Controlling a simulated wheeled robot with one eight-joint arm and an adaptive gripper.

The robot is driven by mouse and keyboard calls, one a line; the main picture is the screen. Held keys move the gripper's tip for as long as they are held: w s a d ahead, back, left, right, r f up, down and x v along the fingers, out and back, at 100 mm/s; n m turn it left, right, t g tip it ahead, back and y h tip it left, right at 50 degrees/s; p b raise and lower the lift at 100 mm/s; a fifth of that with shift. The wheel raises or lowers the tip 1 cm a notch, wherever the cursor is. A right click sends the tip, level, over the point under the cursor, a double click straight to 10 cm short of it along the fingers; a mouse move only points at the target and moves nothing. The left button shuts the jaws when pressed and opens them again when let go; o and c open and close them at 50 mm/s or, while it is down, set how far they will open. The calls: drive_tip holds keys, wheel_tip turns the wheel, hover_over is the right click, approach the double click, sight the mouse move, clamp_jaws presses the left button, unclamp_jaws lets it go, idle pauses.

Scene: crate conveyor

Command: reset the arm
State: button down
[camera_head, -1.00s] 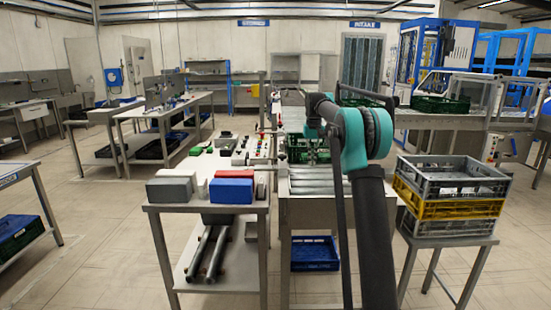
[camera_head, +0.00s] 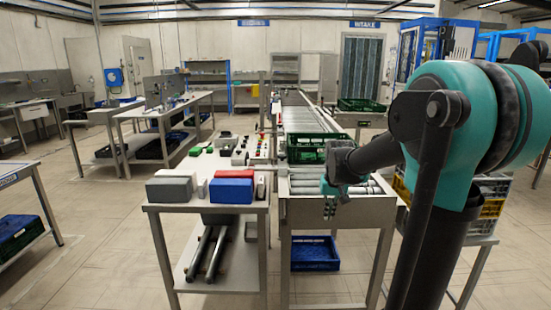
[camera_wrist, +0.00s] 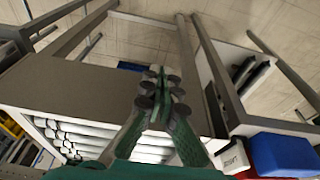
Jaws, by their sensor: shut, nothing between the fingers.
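My gripper (camera_head: 330,208) hangs over the near end of the roller conveyor (camera_head: 312,212) in the head view, fingers pointing down. In the wrist view my gripper (camera_wrist: 158,85) has its green fingers together with nothing between them. My teal and black arm fills the right side of the head view, folded in an elbow.
A green crate (camera_head: 306,152) sits on the conveyor behind my gripper. Left of it, a table holds a blue box (camera_head: 231,191) and a grey box (camera_head: 170,190). A blue crate (camera_head: 315,253) lies underneath the conveyor. Stacked crates (camera_head: 492,205) at right are partly hidden by my arm.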

drive_tip(key=s+f, duration=0.6)
drive_tip(key=s, duration=0.5)
drive_tip(key=s+f+t, duration=0.1)
drive_tip(key=s+f, duration=0.5)
drive_tip(key=s, duration=0.5)
drive_tip(key=shift+d+f+t, duration=0.25)
drive_tip(key=shift+d+t, duration=0.05)
drive_tip(key=shift+d, duration=0.15)
drive_tip(key=shift+a, duration=0.15)
